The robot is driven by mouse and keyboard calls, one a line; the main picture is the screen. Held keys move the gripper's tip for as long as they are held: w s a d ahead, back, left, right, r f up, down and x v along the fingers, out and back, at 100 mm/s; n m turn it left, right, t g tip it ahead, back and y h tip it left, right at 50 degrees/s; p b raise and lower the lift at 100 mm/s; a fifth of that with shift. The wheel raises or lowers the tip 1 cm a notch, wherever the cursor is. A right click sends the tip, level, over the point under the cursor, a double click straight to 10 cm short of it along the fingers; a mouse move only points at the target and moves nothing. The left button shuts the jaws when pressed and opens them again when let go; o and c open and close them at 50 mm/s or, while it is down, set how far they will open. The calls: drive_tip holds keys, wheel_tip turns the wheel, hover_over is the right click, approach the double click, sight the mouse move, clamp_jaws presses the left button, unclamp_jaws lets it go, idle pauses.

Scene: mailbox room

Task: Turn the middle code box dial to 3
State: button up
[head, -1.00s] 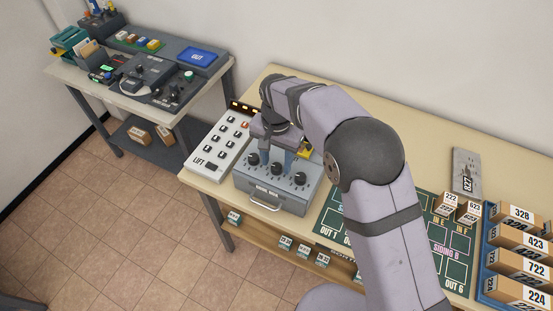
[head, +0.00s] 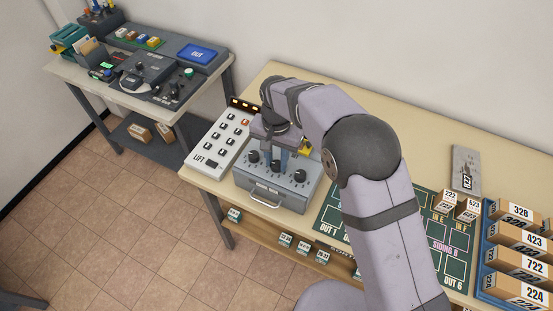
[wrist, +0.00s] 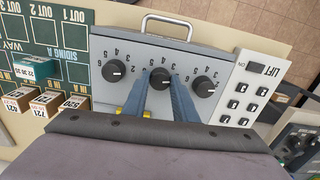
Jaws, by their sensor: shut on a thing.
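The grey code box (head: 262,196) stands on the table, with three black dials in a row on its sloped face. The middle dial (wrist: 160,77) is between my fingertips in the wrist view. My gripper (wrist: 161,85) is shut on this dial, with a blue-grey finger on each side. The dial's printed numbers show around it, partly covered by the fingers. I cannot tell its exact setting. The left-hand dial (wrist: 114,70) and the right-hand dial (wrist: 204,86) in the wrist view are clear of the fingers.
A white lift panel (head: 222,142) with several buttons stands beside the box. A green sorting board (head: 330,222) lies on its other side, with small labelled boxes and a blue rack of parcels (head: 521,240) beyond. The box's drawer handle (wrist: 167,24) sticks out at its front.

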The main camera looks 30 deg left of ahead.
sight(277, 164)
drive_tip(key=n, duration=0.4)
drive_tip(key=shift+n, duration=1.6)
drive_tip(key=o, duration=1)
drive_tip(key=shift+o, duration=0.2)
drive_tip(key=shift+r+b, duration=1.5)
drive_tip(key=shift+r, duration=2.25)
